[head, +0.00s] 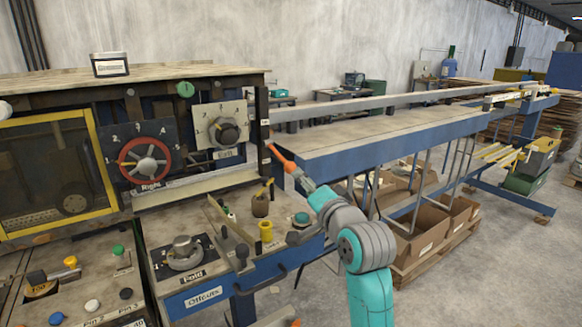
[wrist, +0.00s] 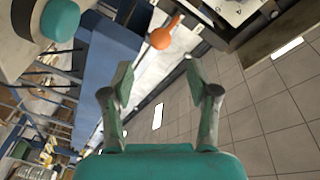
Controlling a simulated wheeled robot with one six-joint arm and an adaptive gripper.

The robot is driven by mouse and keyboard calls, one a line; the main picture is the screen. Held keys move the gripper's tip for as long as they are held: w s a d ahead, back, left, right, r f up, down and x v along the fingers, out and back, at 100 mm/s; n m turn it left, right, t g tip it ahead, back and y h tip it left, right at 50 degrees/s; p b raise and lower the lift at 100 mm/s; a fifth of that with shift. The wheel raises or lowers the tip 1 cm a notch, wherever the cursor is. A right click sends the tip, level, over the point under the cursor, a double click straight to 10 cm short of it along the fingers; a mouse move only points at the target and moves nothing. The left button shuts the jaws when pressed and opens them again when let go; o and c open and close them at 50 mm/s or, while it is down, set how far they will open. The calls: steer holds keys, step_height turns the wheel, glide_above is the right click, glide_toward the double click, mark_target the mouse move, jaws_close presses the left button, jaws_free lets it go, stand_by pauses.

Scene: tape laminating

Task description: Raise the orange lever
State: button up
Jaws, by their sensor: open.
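The orange lever (head: 281,157) sticks out beside the right edge of the control machine in the head view, slanting down to the right. In the wrist view its rounded orange knob (wrist: 162,38) shows above and beyond my fingertips, with a short stem running to the upper right. My gripper (head: 304,183) is just below and right of the lever's lower end in the head view. In the wrist view my gripper (wrist: 158,72) is open, with nothing between its fingers. The knob lies ahead of the gap and appears apart from both fingers. The lever's base is hard to make out.
A blue-sided conveyor table (head: 380,153) runs to the right behind the lever. Cardboard boxes (head: 425,222) stand under the table.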

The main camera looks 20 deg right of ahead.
mark_target(292, 171)
steer(key=w, duration=0.3)
steer(key=w+a, duration=0.1)
steer(key=w, duration=0.6)
steer(key=shift+w+a, duration=0.15)
jaws_close()
